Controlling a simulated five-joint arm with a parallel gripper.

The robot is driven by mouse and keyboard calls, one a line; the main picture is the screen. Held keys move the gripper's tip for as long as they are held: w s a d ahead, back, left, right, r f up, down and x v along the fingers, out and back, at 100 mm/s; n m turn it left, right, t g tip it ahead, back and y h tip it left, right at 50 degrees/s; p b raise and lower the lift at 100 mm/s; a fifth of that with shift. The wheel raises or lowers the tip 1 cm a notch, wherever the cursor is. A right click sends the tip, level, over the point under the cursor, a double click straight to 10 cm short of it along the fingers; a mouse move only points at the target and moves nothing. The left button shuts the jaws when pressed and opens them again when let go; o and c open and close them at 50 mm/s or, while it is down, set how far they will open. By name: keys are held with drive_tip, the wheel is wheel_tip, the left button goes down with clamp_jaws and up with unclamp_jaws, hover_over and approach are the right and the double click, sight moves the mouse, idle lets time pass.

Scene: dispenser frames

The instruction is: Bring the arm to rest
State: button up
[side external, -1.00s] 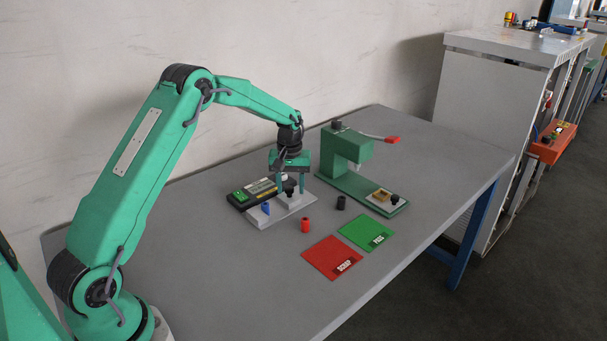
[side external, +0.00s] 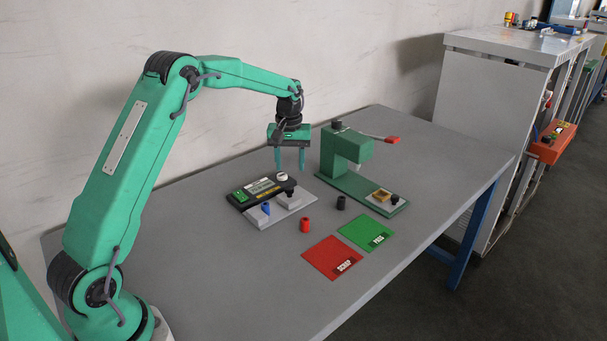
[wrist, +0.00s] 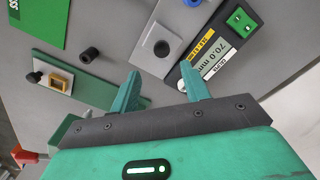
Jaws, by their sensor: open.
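My gripper (side external: 290,168) hangs from the green arm above the table, open and empty, with its fingers pointing down. In the side view it is over the measuring device (side external: 262,190) and its light grey base plate (side external: 285,208), clear of both. In the wrist view its two fingers (wrist: 160,82) stand apart with nothing between them. A black knob (side external: 290,190) and a blue piece (side external: 266,208) are on the base plate.
A green press (side external: 345,155) with a red-tipped lever stands close to the right of my gripper. A red cylinder (side external: 305,225) and a black cylinder (side external: 341,202) stand on the table (side external: 220,270). A red mat (side external: 330,257) and green mat (side external: 365,232) lie in front.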

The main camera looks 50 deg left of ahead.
drive_tip(key=shift+s+d+r, duration=0.15)
drive_tip(key=shift+d+r, duration=0.1)
drive_tip(key=shift+r, duration=0.2)
drive_tip(key=s+d+r+m+t, duration=0.35)
drive_tip(key=s+d+r, duration=0.65)
drive_tip(key=s+r, duration=0.4)
drive_tip(key=s+d+m+t, duration=0.1)
drive_tip(key=s+d+m, duration=0.1)
drive_tip(key=s, duration=0.6)
drive_tip(key=s+d+f+m+t, duration=0.1)
drive_tip(key=s+d+m, duration=0.2)
drive_tip(key=s, duration=0.6)
drive_tip(key=shift+d+f, duration=0.25)
drive_tip(key=shift+f, duration=0.05)
